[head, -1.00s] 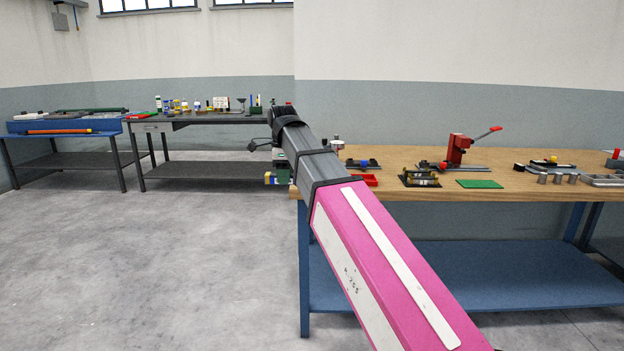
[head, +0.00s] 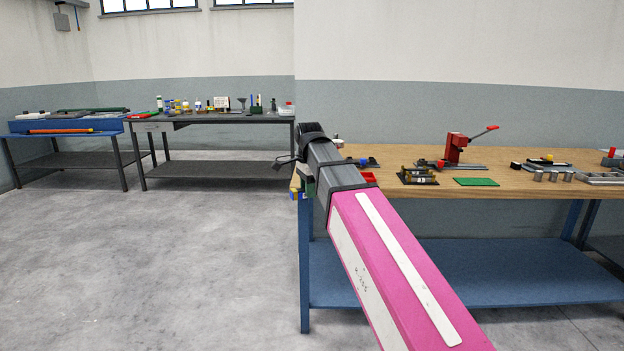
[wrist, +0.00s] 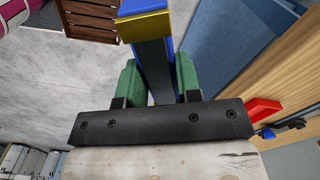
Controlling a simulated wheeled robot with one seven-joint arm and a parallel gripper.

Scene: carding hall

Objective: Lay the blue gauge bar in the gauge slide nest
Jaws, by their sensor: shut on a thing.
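In the wrist view my gripper (wrist: 158,82) has its green fingers shut on the blue gauge bar (wrist: 152,58). The bar has a dark face, blue edges and a yellow band near its far end, and it sticks out past the fingertips. In the head view my gripper (head: 308,187) is mostly hidden behind my arm, at the left end of the wooden bench, with a bit of blue (head: 295,196) showing beside it. I cannot tell which fixture on the bench is the gauge slide nest.
In the wrist view the red tray (wrist: 263,108) is right of my gripper. Open floor (head: 150,260) lies left.

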